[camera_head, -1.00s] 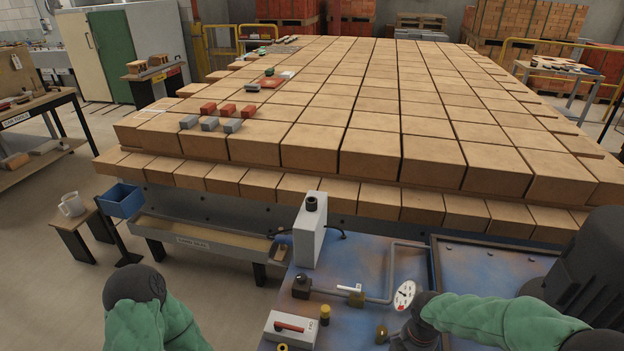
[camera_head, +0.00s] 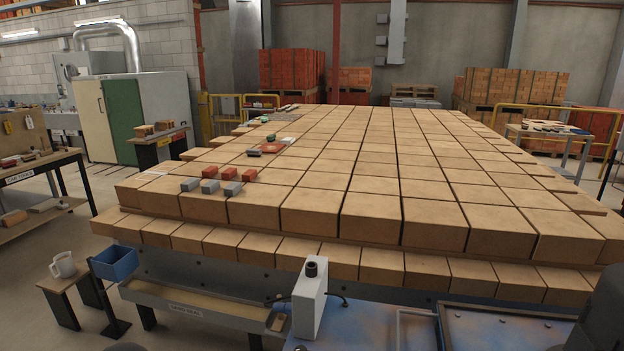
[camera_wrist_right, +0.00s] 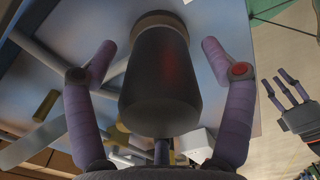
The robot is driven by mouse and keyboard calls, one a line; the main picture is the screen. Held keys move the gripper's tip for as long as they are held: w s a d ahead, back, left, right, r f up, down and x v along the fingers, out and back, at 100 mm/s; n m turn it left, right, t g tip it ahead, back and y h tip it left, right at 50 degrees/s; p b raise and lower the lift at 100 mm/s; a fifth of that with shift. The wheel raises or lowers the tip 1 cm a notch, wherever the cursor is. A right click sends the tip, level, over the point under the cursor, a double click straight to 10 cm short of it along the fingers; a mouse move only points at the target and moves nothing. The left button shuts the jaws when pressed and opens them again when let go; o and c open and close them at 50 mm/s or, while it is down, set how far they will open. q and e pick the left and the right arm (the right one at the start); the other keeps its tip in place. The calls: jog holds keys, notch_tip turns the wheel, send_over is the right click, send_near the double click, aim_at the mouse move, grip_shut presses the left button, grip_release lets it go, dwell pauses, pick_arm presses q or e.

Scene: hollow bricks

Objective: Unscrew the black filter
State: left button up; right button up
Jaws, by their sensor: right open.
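The black filter (camera_wrist_right: 160,85) is a dark, rounded cylinder in the middle of the right wrist view, below a tan ring (camera_wrist_right: 160,19) on a blue-grey plate. My right gripper (camera_wrist_right: 159,47) is open, with one purple finger on each side of the filter. Gaps show between these fingers and its sides. Anything behind the filter is hidden. My left gripper (camera_wrist_right: 285,82) shows at the right edge of the right wrist view, with its fingers spread and empty, away from the filter. Neither gripper shows in the head view.
Hollow bricks (camera_head: 372,212) fill the large table in the head view. In front, a grey box with a black cap (camera_head: 310,300) stands on a blue panel (camera_head: 375,326).

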jog(key=c, duration=1.3)
jog(key=shift+o, duration=0.2)
jog(key=shift+r, duration=0.1)
jog(key=shift+r+p, duration=1.35)
jog(key=shift+r, duration=0.1)
jog(key=shift+r+p, duration=2.2)
jog(key=shift+r, duration=0.25)
jog(key=s+a+r+p, duration=0.1)
jog(key=s+a+r, duration=0.1)
jog(key=s, duration=0.3)
jog(key=shift+a+p, duration=0.4)
jog(key=shift+a, duration=0.15)
